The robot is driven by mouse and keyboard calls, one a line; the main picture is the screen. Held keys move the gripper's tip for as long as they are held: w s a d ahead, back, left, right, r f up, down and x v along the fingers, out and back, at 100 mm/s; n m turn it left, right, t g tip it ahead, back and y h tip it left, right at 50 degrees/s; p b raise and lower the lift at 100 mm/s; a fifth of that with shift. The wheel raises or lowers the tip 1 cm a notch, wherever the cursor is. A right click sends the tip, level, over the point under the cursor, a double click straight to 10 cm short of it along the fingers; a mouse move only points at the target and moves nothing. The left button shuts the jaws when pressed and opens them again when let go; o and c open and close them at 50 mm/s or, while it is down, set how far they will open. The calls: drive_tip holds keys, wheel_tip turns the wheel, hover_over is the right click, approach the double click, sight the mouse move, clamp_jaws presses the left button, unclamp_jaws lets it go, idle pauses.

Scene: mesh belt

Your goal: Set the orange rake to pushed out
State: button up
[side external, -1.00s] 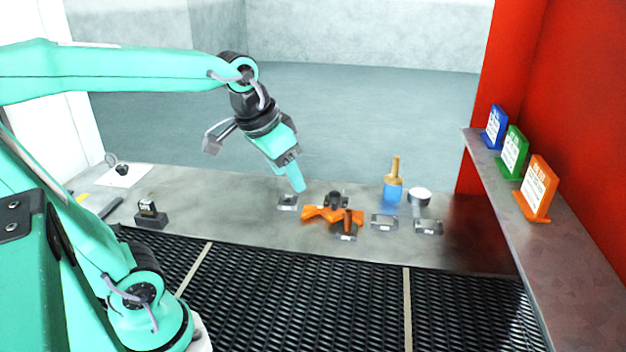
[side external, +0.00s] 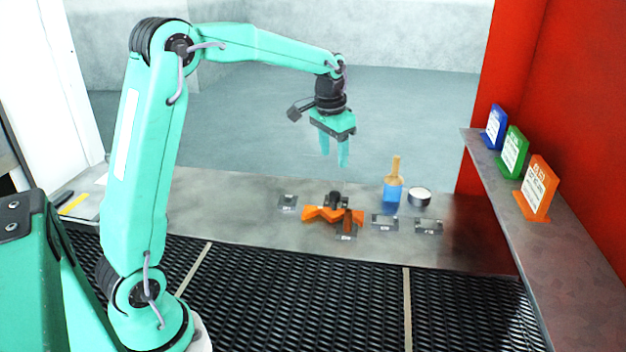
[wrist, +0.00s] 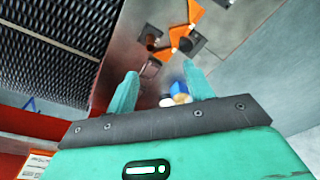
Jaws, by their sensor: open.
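The orange rake (side external: 322,213) is a zigzag piece lying on the grey metal ledge, with a dark knob (side external: 335,199) behind it. A brown peg (side external: 347,218) stands on a dark plate at its right end. The rake (wrist: 180,38) also shows at the top of the wrist view, beyond my fingertips. My gripper (side external: 334,160) hangs above and behind the rake, pointing down, clear of it. Its two fingers are apart with nothing held between them; they also show in the wrist view (wrist: 160,74). I cannot tell the rake's setting.
A blue bottle with an orange neck (side external: 393,188) and a round white-topped item (side external: 419,196) stand right of the rake. Small labelled plates (side external: 384,222) lie around it. The black mesh belt (side external: 300,300) is in front. Blue, green and orange (side external: 538,187) signs stand on the right shelf.

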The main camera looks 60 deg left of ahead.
drive_tip(key=g, duration=0.1)
hover_over(335, 193)
wheel_tip(335, 193, down, 9)
drive_tip(key=shift+a+f, duration=0.1)
drive_tip(key=shift+a, duration=0.05)
drive_tip(key=shift+f, duration=3.85)
drive_tip(key=shift+c, duration=0.2)
clamp_jaws()
